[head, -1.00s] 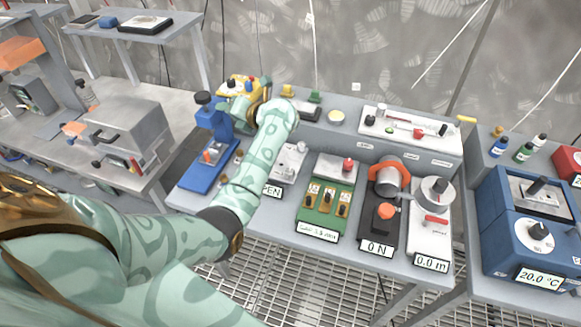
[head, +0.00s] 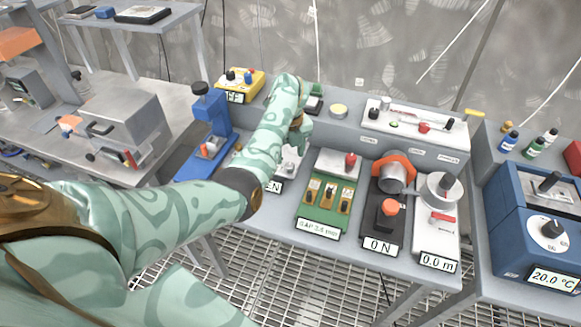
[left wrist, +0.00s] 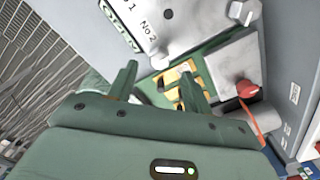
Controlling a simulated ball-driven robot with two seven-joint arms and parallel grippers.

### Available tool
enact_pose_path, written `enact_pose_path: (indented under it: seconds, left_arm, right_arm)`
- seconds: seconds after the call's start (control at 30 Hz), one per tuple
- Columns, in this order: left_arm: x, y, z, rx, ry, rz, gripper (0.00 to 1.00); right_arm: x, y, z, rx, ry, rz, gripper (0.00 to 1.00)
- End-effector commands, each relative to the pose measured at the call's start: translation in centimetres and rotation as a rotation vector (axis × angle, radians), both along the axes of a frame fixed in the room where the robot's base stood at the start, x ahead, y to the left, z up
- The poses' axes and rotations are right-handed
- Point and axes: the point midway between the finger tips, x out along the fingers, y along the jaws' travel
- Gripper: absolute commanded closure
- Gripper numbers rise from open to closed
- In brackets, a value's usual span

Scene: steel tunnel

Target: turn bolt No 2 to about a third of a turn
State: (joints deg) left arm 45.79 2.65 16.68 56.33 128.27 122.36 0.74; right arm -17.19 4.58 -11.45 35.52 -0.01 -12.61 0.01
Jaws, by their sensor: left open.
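The pale metal bolt block (head: 290,163) stands on the bench, partly hidden by my left arm in the head view. In the left wrist view the block (left wrist: 188,30) carries printed labels "1" and "No 2". A metal bolt head (left wrist: 160,62) shows close to the "No 2" label, and another hex bolt head (left wrist: 243,12) shows at the block's far side. In the head view the left gripper (head: 301,132) is above the block.
A blue press (head: 208,140) stands left. A yellow box (head: 240,84) is behind. Grating floor shows in front.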

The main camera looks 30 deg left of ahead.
Motion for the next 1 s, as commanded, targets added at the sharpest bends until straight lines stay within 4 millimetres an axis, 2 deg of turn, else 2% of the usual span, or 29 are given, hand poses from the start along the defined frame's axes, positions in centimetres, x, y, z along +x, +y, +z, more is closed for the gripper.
enact_pose_path:
  seconds: [0.03,0.2,0.37,0.6,0.63,0.77,0.8,1.0]
  left_arm:
    - [0.0,0.0,-1.4,0.000,0.004,-0.001,0.50]
    - [0.0,0.1,-3.7,0.001,0.002,0.000,0.50]
    - [0.0,0.1,-4.4,0.001,0.000,0.000,0.50]
    - [0.0,0.1,-4.4,0.002,-0.001,0.000,0.50]
    - [0.0,0.1,-4.4,0.002,-0.001,0.000,0.56]
    - [0.0,0.1,-4.4,0.002,-0.001,-0.001,0.92]
    - [0.0,0.0,-4.4,0.002,-0.001,-0.001,0.95]
    - [0.0,0.0,-4.4,0.002,-0.001,-0.008,0.95]
  right_arm:
    - [-0.2,0.0,-0.8,0.000,0.003,0.000,0.64]
    - [-0.3,0.0,-1.5,0.000,0.007,0.000,0.64]
    - [-0.4,0.0,-1.8,0.000,0.009,0.000,0.64]
    - [-0.3,0.0,-1.7,-0.001,0.008,0.000,0.64]
    - [-0.3,0.0,-1.7,-0.001,0.008,0.000,0.64]
    - [-0.3,0.0,-1.7,-0.001,0.008,0.000,0.64]
    - [-0.3,0.0,-1.7,-0.001,0.008,0.000,0.64]
    - [-0.3,0.0,-1.7,0.000,0.007,0.000,0.64]
